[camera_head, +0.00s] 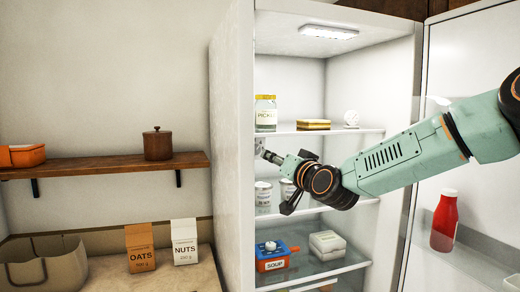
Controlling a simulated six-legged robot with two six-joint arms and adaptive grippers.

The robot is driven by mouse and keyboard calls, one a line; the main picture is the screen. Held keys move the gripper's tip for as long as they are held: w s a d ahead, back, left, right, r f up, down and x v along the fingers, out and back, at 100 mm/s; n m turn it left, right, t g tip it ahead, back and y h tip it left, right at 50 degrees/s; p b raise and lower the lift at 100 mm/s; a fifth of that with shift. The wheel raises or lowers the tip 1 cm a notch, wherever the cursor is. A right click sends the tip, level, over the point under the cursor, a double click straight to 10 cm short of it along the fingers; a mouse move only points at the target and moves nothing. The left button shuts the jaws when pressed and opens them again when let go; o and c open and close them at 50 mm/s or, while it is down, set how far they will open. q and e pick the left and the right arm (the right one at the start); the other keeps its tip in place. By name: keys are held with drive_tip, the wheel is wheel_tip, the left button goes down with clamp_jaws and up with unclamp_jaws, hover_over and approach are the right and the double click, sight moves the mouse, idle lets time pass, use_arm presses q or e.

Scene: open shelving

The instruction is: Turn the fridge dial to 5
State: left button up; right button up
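A small round white knob-like thing (351,118) shows at the right of the fridge's upper shelf and looks like a dial. Its marks are too small to read. My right arm reaches in from the right, and its gripper (274,181) is at the left inside the fridge, below the upper shelf and well left of the knob. Its dark parts overlap in the picture, so I cannot tell whether it is open or shut. A small grey thing (260,144) shows by its tip, and I cannot tell whether they touch. My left gripper is not in view.
The fridge (231,160) stands open. Inside are a pickle jar (265,114), a yellow pack (313,124), a blue-orange soup container (272,258) and a pale box (327,245). A red bottle (445,222) stands in the door. A wooden shelf (105,166) is at left.

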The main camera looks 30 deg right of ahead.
sight(257, 151)
drive_tip(key=w+n+p, duration=0.1)
drive_tip(key=w+n, duration=0.2)
drive_tip(key=n, duration=0.2)
drive_tip(key=w+n+p, duration=0.1)
drive_tip(key=w+n, duration=0.2)
drive_tip(key=n, duration=0.2)
drive_tip(key=w+d+n+p, duration=0.1)
drive_tip(key=w+n, duration=0.2)
drive_tip(key=n, duration=0.1)
drive_tip(key=shift+w+r+n+p, duration=0.3)
drive_tip(key=shift+w+n+p, duration=0.05)
drive_tip(key=shift+n, duration=0.05)
drive_tip(key=shift+w, duration=0.2)
drive_tip(key=shift+c, duration=0.2)
drive_tip(key=shift+w, duration=0.15)
drive_tip(key=shift+c, duration=0.7)
clamp_jaws()
drive_tip(key=shift+f, duration=0.1)
